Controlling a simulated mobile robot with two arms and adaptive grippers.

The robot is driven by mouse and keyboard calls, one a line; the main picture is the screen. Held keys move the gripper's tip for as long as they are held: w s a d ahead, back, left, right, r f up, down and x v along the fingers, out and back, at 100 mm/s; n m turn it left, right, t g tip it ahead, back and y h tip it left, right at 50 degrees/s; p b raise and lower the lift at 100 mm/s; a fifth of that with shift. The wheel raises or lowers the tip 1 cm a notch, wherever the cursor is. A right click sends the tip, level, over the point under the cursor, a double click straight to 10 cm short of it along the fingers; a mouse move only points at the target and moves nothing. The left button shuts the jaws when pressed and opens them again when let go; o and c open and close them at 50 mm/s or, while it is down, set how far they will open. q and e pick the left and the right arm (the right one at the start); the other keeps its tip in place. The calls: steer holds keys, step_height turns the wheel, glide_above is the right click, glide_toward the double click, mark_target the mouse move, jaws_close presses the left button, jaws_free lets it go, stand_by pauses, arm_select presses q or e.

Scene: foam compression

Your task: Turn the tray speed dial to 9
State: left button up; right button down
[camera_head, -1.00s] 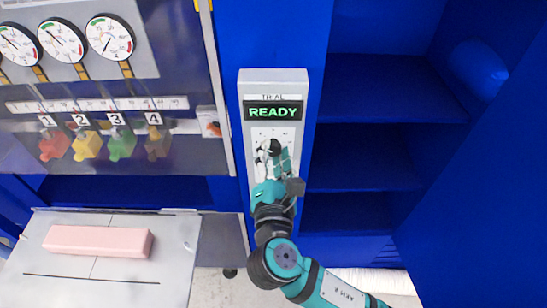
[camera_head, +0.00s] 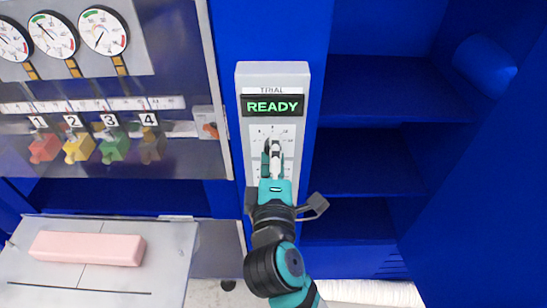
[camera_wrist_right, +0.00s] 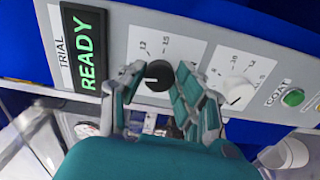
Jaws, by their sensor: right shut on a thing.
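A black round dial (camera_wrist_right: 158,76) with a white pointer line sits on the light control panel (camera_wrist_right: 205,45). Figures such as 12 and 15 show by it in the right wrist view; its name label is not readable. My right gripper (camera_wrist_right: 159,72) has its two fingers on either side of the dial and is shut on it. In the head view my right gripper (camera_head: 272,153) covers most of the dial, below the green READY display (camera_head: 272,106). The pointer's exact reading is too small to tell. My left gripper is not in view.
A white knob (camera_wrist_right: 238,92) and a green button (camera_wrist_right: 293,97) marked COAT lie close beside my right finger. A pink foam block (camera_head: 88,248) lies on a grey tray (camera_head: 165,270) at lower left. Coloured valves and gauges stand left; empty blue shelves (camera_head: 370,160) stand right.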

steer(key=shift+m, duration=0.6)
steer(key=shift+r, duration=0.1)
steer(key=c, duration=0.9)
jaws_free()
steer(key=shift+w, duration=0.1)
steer(key=shift+c, duration=0.2)
